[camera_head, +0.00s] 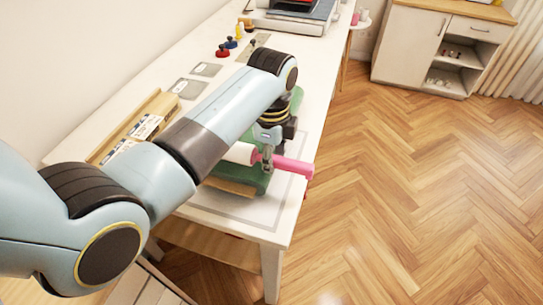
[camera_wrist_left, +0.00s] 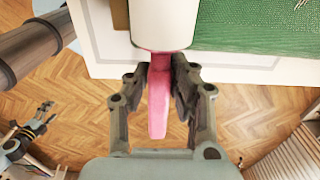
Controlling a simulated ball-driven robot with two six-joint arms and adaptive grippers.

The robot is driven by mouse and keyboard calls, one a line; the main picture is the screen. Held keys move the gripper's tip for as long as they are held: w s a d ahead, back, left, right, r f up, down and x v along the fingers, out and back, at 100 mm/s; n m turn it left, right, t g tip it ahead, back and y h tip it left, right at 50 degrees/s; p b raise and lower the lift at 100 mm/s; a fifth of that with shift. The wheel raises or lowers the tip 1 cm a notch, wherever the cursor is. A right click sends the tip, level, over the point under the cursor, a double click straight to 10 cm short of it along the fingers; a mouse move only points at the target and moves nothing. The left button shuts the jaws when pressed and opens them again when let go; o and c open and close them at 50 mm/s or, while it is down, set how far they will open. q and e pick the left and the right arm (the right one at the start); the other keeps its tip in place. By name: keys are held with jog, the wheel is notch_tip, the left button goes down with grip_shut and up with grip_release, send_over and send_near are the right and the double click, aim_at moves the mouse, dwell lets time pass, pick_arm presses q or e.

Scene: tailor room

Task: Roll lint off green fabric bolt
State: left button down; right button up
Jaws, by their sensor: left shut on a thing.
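The green fabric bolt (camera_head: 257,182) lies on a board near the front end of the white table; my left arm covers part of it. It also shows in the left wrist view (camera_wrist_left: 262,26). My left gripper (camera_head: 266,158) is shut on the pink handle (camera_head: 294,167) of the lint roller, between its fingers in the left wrist view (camera_wrist_left: 158,98). The roller's white roll (camera_wrist_left: 164,22) lies over or on the bolt; I cannot tell if they touch. No lint can be made out. What looks like my right gripper (camera_wrist_left: 38,122) hangs low, away from the table; its opening is unclear.
The white table (camera_head: 228,72) carries a wooden tray (camera_head: 157,108) at left, grey flat pieces (camera_head: 206,69), small red and blue items (camera_head: 223,51) and a machine (camera_head: 292,17) at the back. A cabinet (camera_head: 408,48) stands back right. The floor right of the table is clear.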

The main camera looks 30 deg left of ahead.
pick_arm(q)
jog(key=shift+f, duration=0.35)
jog(key=shift+f+b, duration=0.4)
jog(key=shift+f, duration=0.25)
jog(key=shift+w+a, duration=0.2)
jog(key=shift+w, duration=0.55)
jog(key=shift+w+a, duration=0.15)
jog(key=shift+w, duration=0.6)
jog(key=shift+w+a+f+b, duration=0.15)
jog(key=shift+w+b, duration=0.25)
jog(key=shift+w, duration=0.2)
jog(key=shift+w+a+b, duration=0.15)
jog(key=shift+w+b, duration=0.25)
jog(key=shift+w, duration=0.4)
